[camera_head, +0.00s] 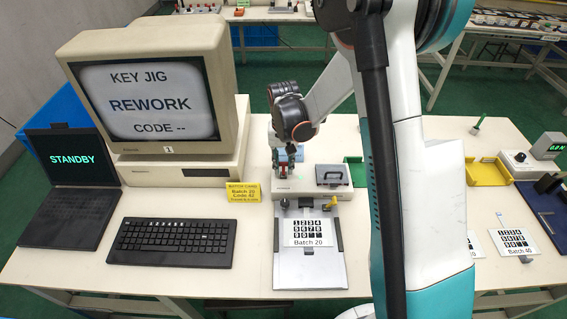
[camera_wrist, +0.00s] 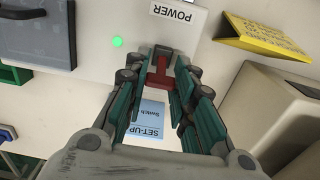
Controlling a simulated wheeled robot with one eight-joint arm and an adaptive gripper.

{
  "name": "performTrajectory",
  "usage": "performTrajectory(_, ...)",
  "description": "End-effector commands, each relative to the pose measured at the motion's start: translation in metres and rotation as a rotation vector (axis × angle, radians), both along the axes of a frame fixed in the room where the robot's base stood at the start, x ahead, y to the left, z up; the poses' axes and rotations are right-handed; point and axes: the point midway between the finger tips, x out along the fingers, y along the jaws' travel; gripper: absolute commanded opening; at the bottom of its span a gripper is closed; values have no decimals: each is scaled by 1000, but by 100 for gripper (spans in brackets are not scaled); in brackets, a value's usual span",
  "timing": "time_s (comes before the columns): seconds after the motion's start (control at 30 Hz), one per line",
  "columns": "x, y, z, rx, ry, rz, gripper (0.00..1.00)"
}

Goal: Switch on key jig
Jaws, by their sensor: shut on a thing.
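The key jig (camera_head: 310,268) stands at the middle of the table, with a pale box at its back and a card reading "Batch 20" on its bed. In the wrist view the box top (camera_wrist: 95,80) carries a POWER label (camera_wrist: 171,13), a lit green lamp (camera_wrist: 117,42) and a red power switch (camera_wrist: 160,72). My gripper (camera_head: 283,173) is over the back left of the jig. In the wrist view my gripper (camera_wrist: 162,62) is shut on the red switch; its fingers hide part of it. A blue "SET-UP Switch" label (camera_wrist: 147,118) shows between the fingers.
A monitor (camera_head: 149,95) reads "KEY JIG REWORK CODE --". A laptop (camera_head: 68,180) reads "STANDBY".

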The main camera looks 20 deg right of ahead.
Motion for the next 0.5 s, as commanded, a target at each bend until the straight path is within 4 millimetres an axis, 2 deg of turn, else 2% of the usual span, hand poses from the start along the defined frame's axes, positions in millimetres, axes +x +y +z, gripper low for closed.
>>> performTrajectory(0.3,10,-3,-5,68,208,-1,0)
performTrajectory(0.5,11,-3,-5,84,256,0,0)
